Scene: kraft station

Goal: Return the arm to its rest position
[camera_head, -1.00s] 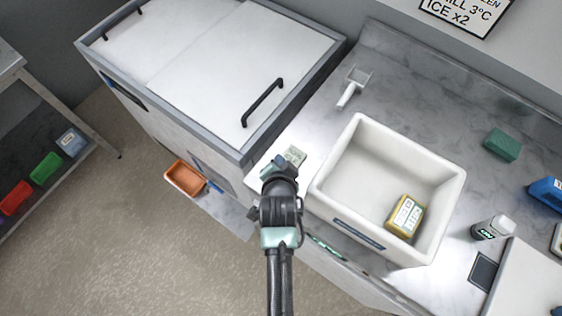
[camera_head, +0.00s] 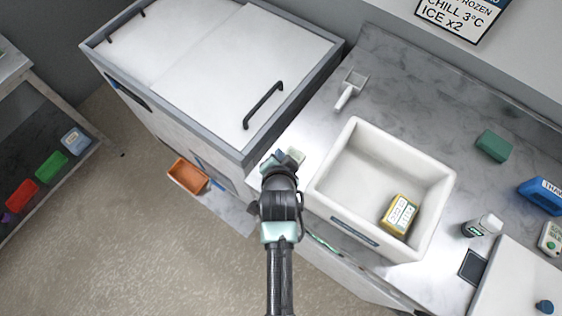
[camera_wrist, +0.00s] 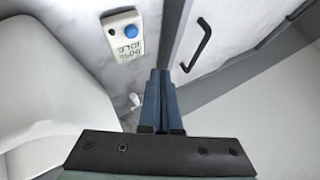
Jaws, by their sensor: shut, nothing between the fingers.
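My gripper is shut and empty in the wrist view (camera_wrist: 160,78), its two blue-grey fingers together. In the head view my arm reaches up from the bottom centre, and my gripper (camera_head: 274,160) is partly hidden behind my own wrist. It is over the counter strip between the white-lidded chest (camera_head: 215,75) and the white bin (camera_head: 335,205). A small pale device (camera_head: 293,156) is just beside it; in the wrist view this device (camera_wrist: 123,36) shows a blue button and a small display.
A yellow box (camera_head: 400,215) lies in the white bin. A scoop (camera_head: 349,88), a green block (camera_head: 493,146), a bottle (camera_head: 481,226) and a blue item (camera_head: 541,195) are on the counter. An orange tray (camera_head: 187,175) is at the chest's front. Shelves (camera_head: 45,170) stand left.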

